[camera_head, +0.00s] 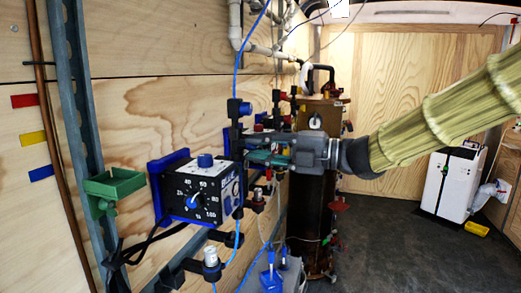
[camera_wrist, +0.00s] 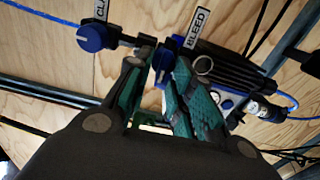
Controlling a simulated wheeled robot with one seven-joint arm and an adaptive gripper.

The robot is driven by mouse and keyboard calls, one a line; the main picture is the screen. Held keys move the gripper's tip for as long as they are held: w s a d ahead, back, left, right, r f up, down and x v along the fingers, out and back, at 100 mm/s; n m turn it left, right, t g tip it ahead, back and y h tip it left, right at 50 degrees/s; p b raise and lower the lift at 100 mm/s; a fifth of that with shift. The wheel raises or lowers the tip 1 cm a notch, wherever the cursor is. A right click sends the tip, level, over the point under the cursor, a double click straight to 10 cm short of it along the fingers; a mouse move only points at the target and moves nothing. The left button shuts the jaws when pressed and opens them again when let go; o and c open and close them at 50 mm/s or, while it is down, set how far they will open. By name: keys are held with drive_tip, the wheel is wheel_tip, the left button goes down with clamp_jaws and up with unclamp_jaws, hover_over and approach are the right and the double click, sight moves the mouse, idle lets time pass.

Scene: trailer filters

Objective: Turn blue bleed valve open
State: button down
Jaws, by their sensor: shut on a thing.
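The blue bleed valve (camera_wrist: 163,64) shows in the wrist view just below a white label reading BLEED (camera_wrist: 195,28). My gripper (camera_wrist: 166,72) has its green-padded fingers on either side of this blue knob and is shut on it. In the head view my gripper (camera_head: 245,147) reaches in from the right to the wall fittings, and its fingers hide most of the valve. The exact angle of the valve is hard to tell.
A second blue knob (camera_wrist: 92,37) with a partly cut-off label sits left of the valve in the wrist view. A black dial box (camera_head: 203,192) is below my gripper in the head view. A green bracket (camera_head: 114,185) and blue tubing are nearby. The floor (camera_head: 390,235) at right is mostly clear.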

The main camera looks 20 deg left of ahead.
drive_tip(key=c, duration=1.4)
unclamp_jaws()
drive_tip(key=shift+c, duration=0.2)
drive_tip(key=shift+d, duration=0.15)
drive_tip(key=d, duration=1.2)
drive_tip(key=shift+s, duration=0.2)
